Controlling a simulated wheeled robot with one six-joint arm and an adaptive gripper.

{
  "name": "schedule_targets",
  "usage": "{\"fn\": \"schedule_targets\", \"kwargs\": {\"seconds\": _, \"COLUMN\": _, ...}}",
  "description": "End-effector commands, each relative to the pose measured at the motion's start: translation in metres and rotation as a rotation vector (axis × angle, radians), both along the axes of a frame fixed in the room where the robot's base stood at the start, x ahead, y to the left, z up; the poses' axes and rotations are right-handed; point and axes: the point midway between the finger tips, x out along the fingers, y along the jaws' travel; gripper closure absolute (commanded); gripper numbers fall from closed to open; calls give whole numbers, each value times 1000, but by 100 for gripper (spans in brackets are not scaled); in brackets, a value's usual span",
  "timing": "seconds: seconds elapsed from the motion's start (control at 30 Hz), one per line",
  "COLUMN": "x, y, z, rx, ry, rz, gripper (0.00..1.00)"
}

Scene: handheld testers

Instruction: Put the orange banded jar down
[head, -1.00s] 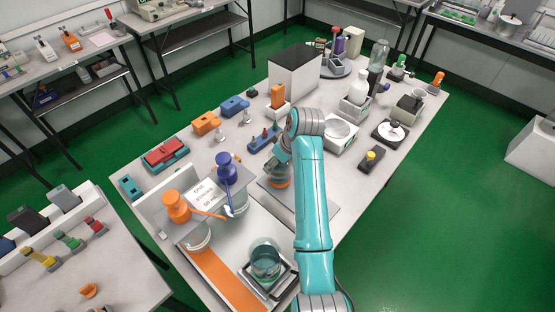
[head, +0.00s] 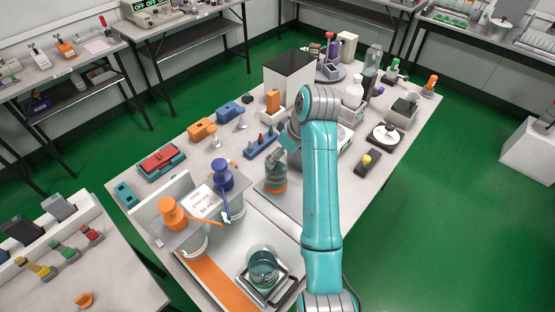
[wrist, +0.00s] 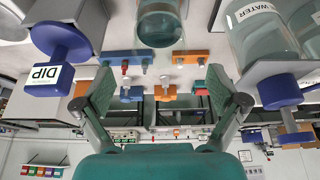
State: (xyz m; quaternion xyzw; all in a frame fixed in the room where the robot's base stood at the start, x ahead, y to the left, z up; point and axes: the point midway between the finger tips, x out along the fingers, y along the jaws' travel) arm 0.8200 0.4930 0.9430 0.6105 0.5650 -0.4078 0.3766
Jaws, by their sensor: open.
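The orange banded jar (head: 276,186) stands upright on a grey plate (head: 292,203) near the middle of the table, its orange band low on the glass. My gripper (head: 283,152) is just above and behind it, partly hidden by my arm. In the wrist view, my gripper (wrist: 161,92) has its two fingers spread wide with nothing between them. A glass jar (wrist: 160,25), which looks like the same one, shows at the top, beyond the fingertips and apart from them.
A glass beaker (head: 263,268) sits on a dark-framed tray in front. A blue rack (head: 261,146) and a white box (head: 288,75) are behind.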

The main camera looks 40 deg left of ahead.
Motion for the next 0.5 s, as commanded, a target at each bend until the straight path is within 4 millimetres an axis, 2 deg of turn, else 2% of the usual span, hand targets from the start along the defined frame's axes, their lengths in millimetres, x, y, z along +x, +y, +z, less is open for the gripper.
{"fn": "schedule_targets", "kwargs": {"seconds": 0.03, "x": 0, "y": -3, "z": 8, "rx": 2, "ry": -3, "rz": -1, "gripper": 4}}
{"fn": "schedule_targets", "kwargs": {"seconds": 0.2, "x": 0, "y": -10, "z": 22, "rx": 0, "ry": -1, "rz": -1, "gripper": 4}}
{"fn": "schedule_targets", "kwargs": {"seconds": 0.5, "x": -1, "y": -12, "z": 27, "rx": -1, "ry": 0, "rz": -1, "gripper": 4}}
